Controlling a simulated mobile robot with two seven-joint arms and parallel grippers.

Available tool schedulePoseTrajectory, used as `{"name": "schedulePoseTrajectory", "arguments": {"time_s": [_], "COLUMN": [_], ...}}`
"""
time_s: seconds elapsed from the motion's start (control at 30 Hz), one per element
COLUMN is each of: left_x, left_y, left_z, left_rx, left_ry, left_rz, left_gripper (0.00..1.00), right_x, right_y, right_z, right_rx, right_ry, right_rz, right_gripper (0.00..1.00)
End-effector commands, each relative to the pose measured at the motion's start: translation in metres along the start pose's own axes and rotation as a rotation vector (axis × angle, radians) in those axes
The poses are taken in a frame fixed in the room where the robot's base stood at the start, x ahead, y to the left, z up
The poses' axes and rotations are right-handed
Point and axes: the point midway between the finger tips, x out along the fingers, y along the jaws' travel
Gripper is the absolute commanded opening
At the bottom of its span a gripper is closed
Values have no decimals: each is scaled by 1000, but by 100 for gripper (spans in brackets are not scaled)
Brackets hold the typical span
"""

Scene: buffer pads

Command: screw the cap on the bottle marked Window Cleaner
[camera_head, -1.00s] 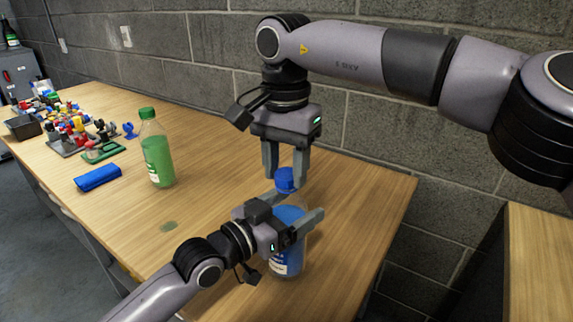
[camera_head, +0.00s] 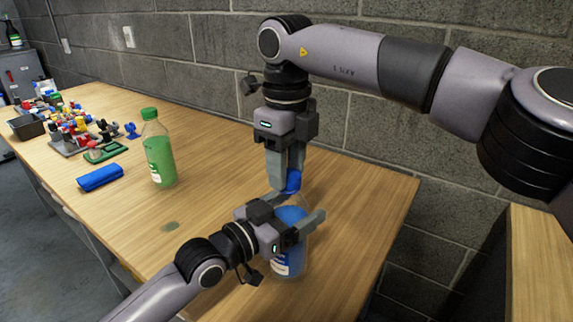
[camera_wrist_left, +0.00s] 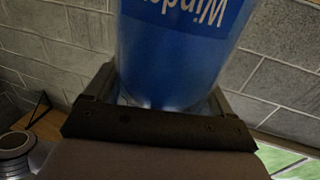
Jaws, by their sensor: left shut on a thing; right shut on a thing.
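The blue bottle (camera_head: 291,262) stands upright near the table's front right edge. In the left wrist view the bottle (camera_wrist_left: 175,60) has a blue label with part of the word "Window" upside down. My left gripper (camera_head: 300,207) is shut around the bottle's upper body from the left. My right gripper (camera_head: 286,182) comes from above and is shut on the blue cap (camera_head: 293,181) over the bottle's neck. The neck is mostly hidden, so I cannot tell how far the cap sits on the thread.
A green bottle (camera_head: 158,150) with a green cap stands to the left. A blue cloth-like item (camera_head: 100,177) lies further left, near a cluttered group of small coloured parts and a dark bin (camera_head: 27,126). The table (camera_head: 210,190) between is clear.

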Motion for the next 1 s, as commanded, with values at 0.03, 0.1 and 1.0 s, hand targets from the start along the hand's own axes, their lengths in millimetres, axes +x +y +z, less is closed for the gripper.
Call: {"name": "schedulePoseTrajectory", "arguments": {"time_s": [0.03, 0.1, 1.0], "left_x": [0, 0, 0], "left_y": [0, 0, -1], "left_z": [1, 1, 2], "left_rx": [0, 0, 0], "left_ry": [-3, -3, -4], "left_rz": [-1, -1, -1], "left_gripper": [0, 0, 0], "right_x": [0, 0, 0], "right_y": [-1, -2, -5], "right_z": [0, 0, -5], "right_rx": [81, 199, 1674], "right_ry": [0, 0, -1], "right_rz": [-1, 0, 5], "right_gripper": [17, 17, 17]}}
